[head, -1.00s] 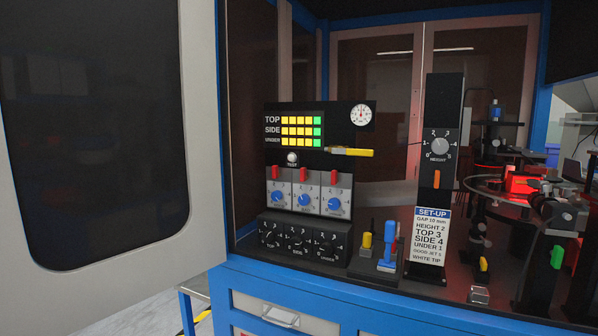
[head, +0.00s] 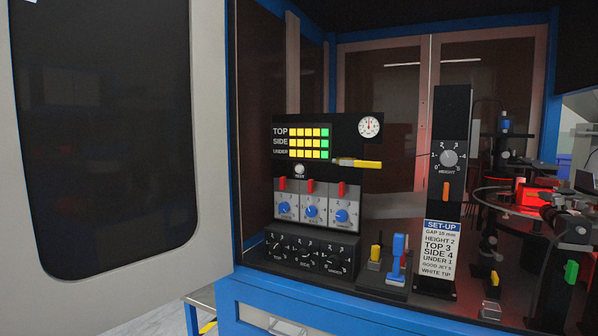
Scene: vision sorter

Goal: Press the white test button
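The white test button (head: 299,169) is a small round knob in the head view. It sits on the black panel below the lit indicator rows and above the switch modules, with a "TEST" label under it. The indicator display (head: 308,143) shows TOP, SIDE and UNDER rows of yellow squares, each ending in green. Nothing covers the button. Neither of my grippers shows in the head view.
Grey modules (head: 325,214) with red switches and blue knobs stand below the button, above black dials (head: 305,255). A yellow-tipped lever (head: 358,163) juts right. A set-up post (head: 447,190) stands right. An open cabinet door (head: 215,130) fills the left.

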